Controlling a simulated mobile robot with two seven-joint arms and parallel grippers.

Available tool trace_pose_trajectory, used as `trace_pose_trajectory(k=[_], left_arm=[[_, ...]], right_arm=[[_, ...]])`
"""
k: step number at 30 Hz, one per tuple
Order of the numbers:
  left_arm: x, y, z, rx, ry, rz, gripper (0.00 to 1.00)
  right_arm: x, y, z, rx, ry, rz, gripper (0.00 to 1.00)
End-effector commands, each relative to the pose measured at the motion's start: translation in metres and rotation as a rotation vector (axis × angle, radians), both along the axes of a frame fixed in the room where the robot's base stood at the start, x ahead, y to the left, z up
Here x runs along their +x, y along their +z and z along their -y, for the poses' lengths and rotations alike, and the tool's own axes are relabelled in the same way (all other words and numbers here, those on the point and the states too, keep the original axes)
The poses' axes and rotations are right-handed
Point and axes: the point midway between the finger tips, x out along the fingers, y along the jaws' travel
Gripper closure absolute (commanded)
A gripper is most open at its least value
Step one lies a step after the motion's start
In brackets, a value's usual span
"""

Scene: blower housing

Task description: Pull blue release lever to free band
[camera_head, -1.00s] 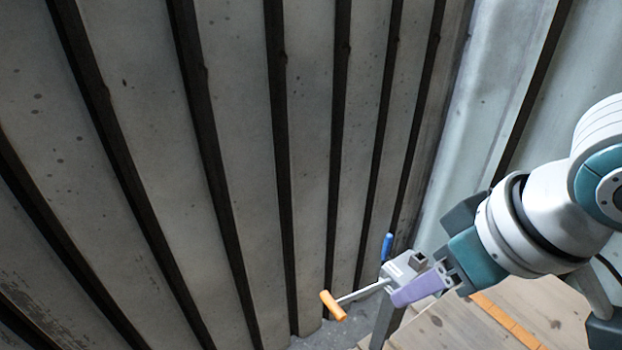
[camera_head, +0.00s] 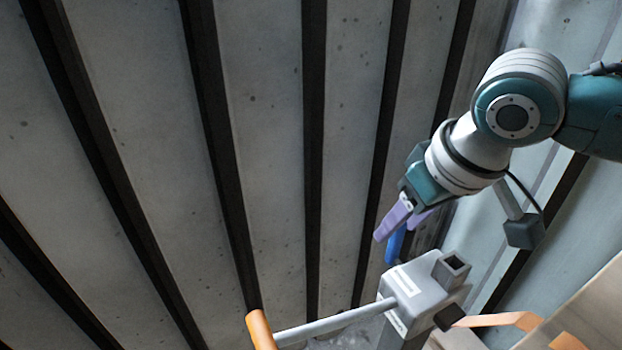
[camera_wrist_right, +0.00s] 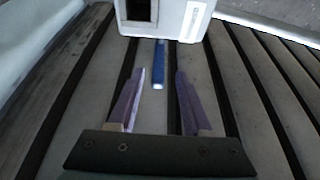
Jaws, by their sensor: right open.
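The blue release lever (camera_head: 395,246) stands up at the back of a grey box-shaped mechanism (camera_head: 425,290). In the right wrist view the blue lever (camera_wrist_right: 160,66) points out from under the box (camera_wrist_right: 185,18), between and beyond the fingertips. My right gripper (camera_head: 400,222) has purple fingers and is open just above and in front of the lever in the head view. The fingers partly cover the lever's upper end there. In the wrist view the open right gripper (camera_wrist_right: 160,75) has nothing between its pads that I can see it touching. My left gripper is not in view.
A metal rod with an orange handle (camera_head: 260,330) sticks out to the left of the box. An orange band (camera_head: 495,320) runs from the box's right side near a wooden surface (camera_head: 590,305). A ribbed grey wall (camera_head: 260,120) fills the left and back.

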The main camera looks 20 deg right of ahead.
Motion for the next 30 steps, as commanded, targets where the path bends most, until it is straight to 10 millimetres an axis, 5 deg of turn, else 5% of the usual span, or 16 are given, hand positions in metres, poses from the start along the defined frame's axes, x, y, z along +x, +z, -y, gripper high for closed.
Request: trace_pose_trajectory(k=[6, 18, 30], left_arm=[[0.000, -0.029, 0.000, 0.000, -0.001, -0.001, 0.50], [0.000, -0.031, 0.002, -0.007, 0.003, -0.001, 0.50], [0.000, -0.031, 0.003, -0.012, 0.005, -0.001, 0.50]], right_arm=[[0.014, -0.036, -0.001, -0.001, 0.000, 0.001, 0.50], [0.017, -0.042, -0.002, -0.001, 0.002, 0.001, 0.50], [0.017, -0.042, -0.001, -0.002, 0.001, 0.000, 0.94]])
